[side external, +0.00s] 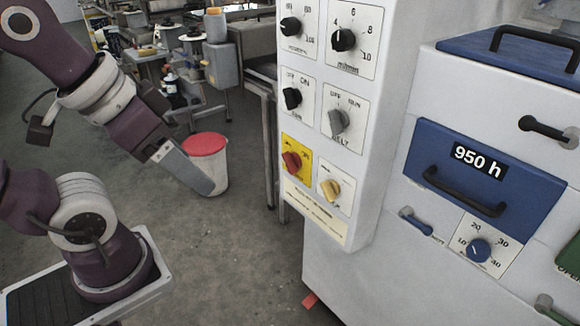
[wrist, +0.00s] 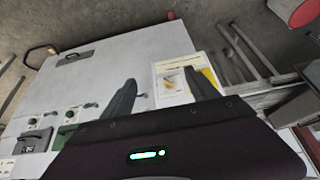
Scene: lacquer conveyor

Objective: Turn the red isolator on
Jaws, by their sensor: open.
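The red isolator (side external: 291,161) is a red rotary knob on a yellow plate at the lower left of the white control panel in the side external view. Its lettering and exact pointer direction are too small to read. My gripper (side external: 208,188) is left of the panel, apart from it, with its fingers pointing down and to the right. In the wrist view my gripper (wrist: 160,76) has its two fingers wide apart with nothing between them. The yellow plate (wrist: 209,76) shows beside the right finger there; the red knob is not visible, probably hidden by that finger.
A yellow knob (side external: 331,189) sits right of the isolator, with black knobs (side external: 292,98) and a grey knob (side external: 338,121) above. A blue drawer (side external: 480,180) is farther right. A red-lidded bin (side external: 206,160) stands behind my gripper. Grey floor lies below.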

